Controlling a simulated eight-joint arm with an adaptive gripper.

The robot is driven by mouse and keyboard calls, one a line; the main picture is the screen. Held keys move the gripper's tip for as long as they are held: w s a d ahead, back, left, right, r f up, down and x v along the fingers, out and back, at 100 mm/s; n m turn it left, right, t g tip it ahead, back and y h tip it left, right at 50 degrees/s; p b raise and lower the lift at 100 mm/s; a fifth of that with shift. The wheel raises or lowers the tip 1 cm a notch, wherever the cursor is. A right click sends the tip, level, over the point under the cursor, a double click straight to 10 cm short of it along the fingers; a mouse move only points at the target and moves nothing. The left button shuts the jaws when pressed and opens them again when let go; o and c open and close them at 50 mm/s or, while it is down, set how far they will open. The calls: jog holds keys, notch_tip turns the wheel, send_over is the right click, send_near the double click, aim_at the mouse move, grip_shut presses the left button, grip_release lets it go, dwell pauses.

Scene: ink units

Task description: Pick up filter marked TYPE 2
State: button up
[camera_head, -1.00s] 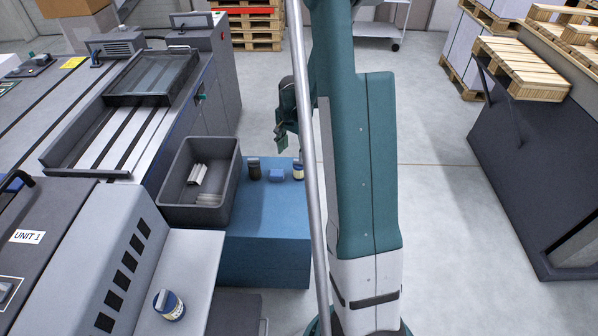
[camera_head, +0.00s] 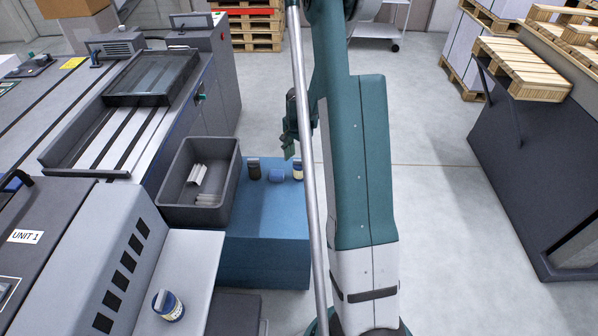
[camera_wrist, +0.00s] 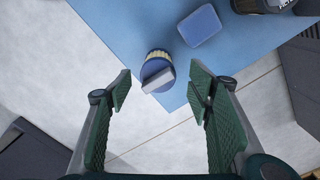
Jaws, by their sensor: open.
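Three items stand on the blue block's top: a dark filter (camera_head: 254,169), a small blue item (camera_head: 276,175) and a cream-and-blue filter (camera_head: 298,171). No TYPE marking is readable on any of them. In the wrist view the cream-and-blue filter (camera_wrist: 157,70), with a grey bar across its blue top, lies just beyond my open fingertips, roughly centred between them. The blue item (camera_wrist: 200,25) and the dark filter (camera_wrist: 264,4), with partly cut-off lettering, are farther off. My gripper (camera_head: 290,150) is open and empty, above the block's back right corner. Another cream-and-blue filter (camera_head: 169,305) stands on the grey machine.
A dark grey bin (camera_head: 170,205) with pale pieces inside stands left of the blue block (camera_head: 265,235). The UNIT 1 machine (camera_head: 90,250) fills the lower left. Floor right of my arm is clear up to a dark bench (camera_head: 530,190).

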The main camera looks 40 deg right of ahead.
jog(key=shift+f, duration=0.55)
jog(key=shift+s+d+f+b, duration=0.15)
jog(key=shift+f+b, duration=0.8)
jog(key=shift+f, duration=1.65)
jog(key=c, duration=1.1)
